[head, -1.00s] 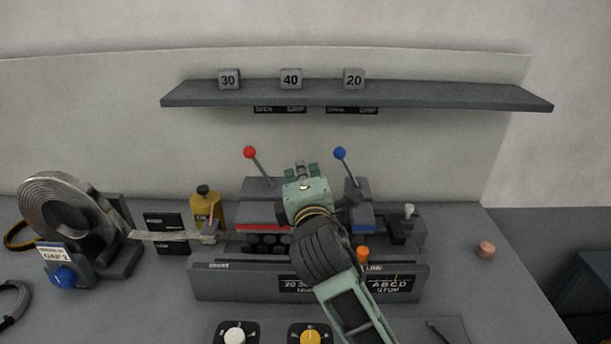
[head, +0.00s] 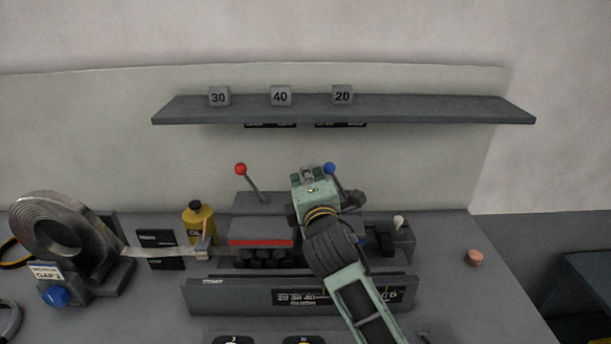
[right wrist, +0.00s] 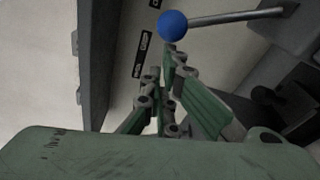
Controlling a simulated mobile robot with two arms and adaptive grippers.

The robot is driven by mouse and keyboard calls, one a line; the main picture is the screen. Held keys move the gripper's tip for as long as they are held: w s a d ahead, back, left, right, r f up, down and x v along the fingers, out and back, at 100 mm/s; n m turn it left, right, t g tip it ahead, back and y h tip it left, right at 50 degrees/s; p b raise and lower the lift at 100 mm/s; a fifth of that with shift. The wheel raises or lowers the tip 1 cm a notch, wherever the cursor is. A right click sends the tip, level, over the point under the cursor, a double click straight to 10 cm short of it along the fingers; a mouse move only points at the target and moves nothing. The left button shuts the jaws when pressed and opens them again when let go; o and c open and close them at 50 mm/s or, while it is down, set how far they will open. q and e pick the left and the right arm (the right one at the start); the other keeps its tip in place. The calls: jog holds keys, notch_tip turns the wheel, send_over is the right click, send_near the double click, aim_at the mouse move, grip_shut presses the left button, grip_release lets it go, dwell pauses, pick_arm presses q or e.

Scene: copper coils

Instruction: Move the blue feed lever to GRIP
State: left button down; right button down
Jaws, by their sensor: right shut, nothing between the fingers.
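The blue feed lever has a round blue knob (head: 329,168) on a thin grey rod, at the right part of the coil machine. Its blue knob (right wrist: 172,26) also shows in the right wrist view, with the rod running right. My right gripper (head: 306,174) is shut and empty, just left of the blue knob in the head view. In the right wrist view its fingertips (right wrist: 171,52) are just below the knob; I cannot tell whether they touch it. A label plate reading GRIP (right wrist: 143,52) shows beside the fingers. My left gripper is not in view.
A red-knobbed lever (head: 240,169) stands to the left on the machine. A shelf (head: 440,112) with numbered blocks spans the wall above. A metal coil (head: 40,238) and yellow oil bottle (head: 198,222) stand left. A copper-coloured cylinder (head: 474,257) lies right.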

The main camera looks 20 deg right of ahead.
jog(key=shift+s+d+r+m, duration=0.1)
jog(key=shift+d+r+m, duration=0.15)
jog(key=shift+r+m, duration=0.05)
jog(key=shift+d+p, duration=0.1)
jog(key=shift+p, duration=0.2)
jog(key=s+d+r+m+t+h+p, duration=0.1)
jog(key=s+d+r+m+p, duration=0.2)
jog(key=d+m, duration=0.8)
jog(key=shift+s+d+r+t, duration=0.2)
jog(key=shift+d+r+t, duration=0.1)
jog(key=shift+r, duration=0.15)
jog(key=shift+m, duration=0.3)
